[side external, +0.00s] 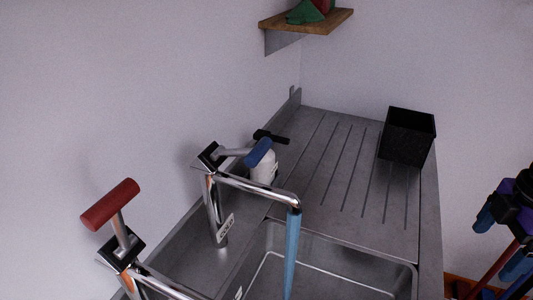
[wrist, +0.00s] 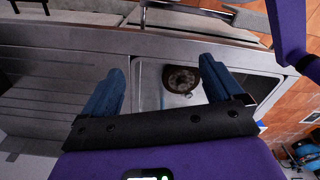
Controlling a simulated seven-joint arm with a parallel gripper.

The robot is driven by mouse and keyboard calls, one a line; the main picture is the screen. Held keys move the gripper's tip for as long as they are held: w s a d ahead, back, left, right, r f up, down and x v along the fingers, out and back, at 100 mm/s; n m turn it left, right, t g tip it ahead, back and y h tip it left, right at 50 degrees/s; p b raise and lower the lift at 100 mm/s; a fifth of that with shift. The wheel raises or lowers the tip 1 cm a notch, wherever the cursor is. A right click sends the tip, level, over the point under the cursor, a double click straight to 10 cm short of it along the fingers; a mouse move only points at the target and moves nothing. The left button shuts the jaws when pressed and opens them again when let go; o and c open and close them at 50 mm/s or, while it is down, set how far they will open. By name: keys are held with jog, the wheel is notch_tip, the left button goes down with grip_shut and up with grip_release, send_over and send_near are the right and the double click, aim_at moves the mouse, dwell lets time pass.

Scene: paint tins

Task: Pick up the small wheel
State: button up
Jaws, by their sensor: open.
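In the wrist view, a round dark thing with a brownish ringed face (wrist: 181,79) lies in the sink basin. It may be the small wheel or the sink's drain; I cannot tell which. My gripper (wrist: 161,70) is open, its two blue fingers spread apart with nothing between them. The round thing appears beyond the fingers, closer to the right one. In the side external view, part of my gripper (side external: 497,240) shows at the right edge, beyond the counter. No wheel can be made out in that view; much of the basin floor is out of frame.
A metal sink (side external: 340,255) joins a grooved drainboard (side external: 340,165). Chrome taps with a red handle (side external: 110,204) and a blue handle (side external: 258,152) rise along the wall. A white bottle (side external: 264,168) stands behind the taps. A black box (side external: 407,136) sits on the drainboard; its middle is clear.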

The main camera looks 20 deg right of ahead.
dwell(0.3)
jog(key=c, duration=0.4)
jog(key=w+a+f+m, duration=0.3)
jog(key=a+m, duration=0.4)
jog(key=m, duration=0.1)
jog(key=w+a+f+m+g, duration=0.1)
jog(key=w+a+f+m, duration=0.1)
jog(key=a+m, duration=0.55)
jog(key=w+a+f+m, duration=0.3)
jog(key=a+m, duration=0.3)
jog(key=m, duration=0.2)
jog(key=shift+y, duration=0.4)
jog(key=shift+s+a+f, duration=0.2)
jog(key=shift+a+f, duration=0.1)
jog(key=shift+f, duration=2.55)
jog(key=shift+s+a+f, duration=0.25)
jog(key=shift+a+f, duration=0.1)
jog(key=shift+f, duration=2.45)
jog(key=shift+s+a+f, duration=0.2)
jog(key=shift+a+f, duration=0.1)
jog(key=shift+f, duration=2.55)
